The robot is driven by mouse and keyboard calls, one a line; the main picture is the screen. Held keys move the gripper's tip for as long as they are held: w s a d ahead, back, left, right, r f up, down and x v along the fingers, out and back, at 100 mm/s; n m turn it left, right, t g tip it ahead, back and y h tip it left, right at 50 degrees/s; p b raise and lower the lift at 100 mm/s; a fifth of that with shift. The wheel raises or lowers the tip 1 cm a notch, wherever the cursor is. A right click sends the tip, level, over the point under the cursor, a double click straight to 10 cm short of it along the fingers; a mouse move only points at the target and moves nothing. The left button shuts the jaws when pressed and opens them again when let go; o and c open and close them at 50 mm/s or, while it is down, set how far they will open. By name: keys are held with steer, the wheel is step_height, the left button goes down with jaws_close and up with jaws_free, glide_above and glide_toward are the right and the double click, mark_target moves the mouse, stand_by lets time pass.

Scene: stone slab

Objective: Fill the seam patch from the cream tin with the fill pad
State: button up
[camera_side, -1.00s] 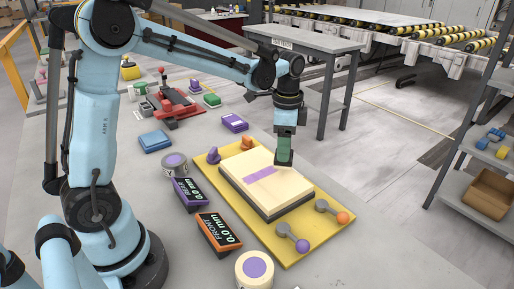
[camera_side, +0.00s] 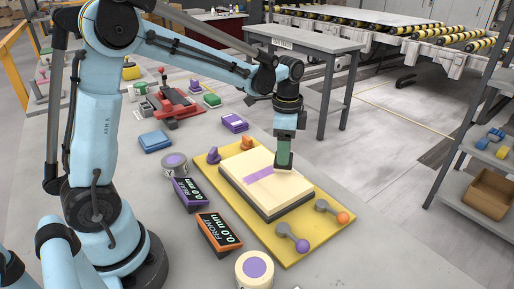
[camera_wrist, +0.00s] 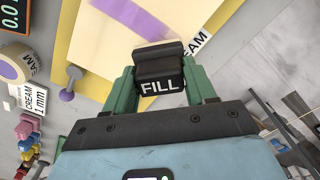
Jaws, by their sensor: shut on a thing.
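My gripper (camera_side: 284,160) is shut on the fill pad (camera_wrist: 160,72), a dark block marked FILL between green fingers. The pad is low over the right part of the cream slab (camera_side: 288,189); I cannot tell whether it touches. The purple seam patch (camera_side: 259,174) is a strip across the slab, left of the pad in the side view. It also shows at the top of the wrist view (camera_wrist: 135,18). The cream tin (camera_side: 240,272), with a purple round top, stands at the front; it shows in the wrist view's left edge (camera_wrist: 24,72).
The slab lies on a yellow tray (camera_side: 300,248) with purple-knobbed and orange-knobbed clamps at its corners. Two gauges, REAR (camera_side: 190,194) and FRONT (camera_side: 218,233), reading 0.0 mm, and a grey tin (camera_side: 175,171) stand left of the tray. A blue block (camera_side: 154,141) lies farther back.

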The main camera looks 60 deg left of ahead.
steer(key=shift+f, duration=0.8)
steer(key=shift+a+r, duration=0.1)
steer(key=shift+a, duration=1.9)
steer(key=shift+d, duration=0.1)
steer(key=shift+d+f, duration=0.2)
steer(key=shift+d, duration=0.85)
steer(key=shift+d+f, duration=0.15)
steer(key=shift+d, duration=0.85)
steer(key=shift+c, duration=1.3)
steer(key=shift+a+r, duration=0.15)
steer(key=shift+r, duration=2.9)
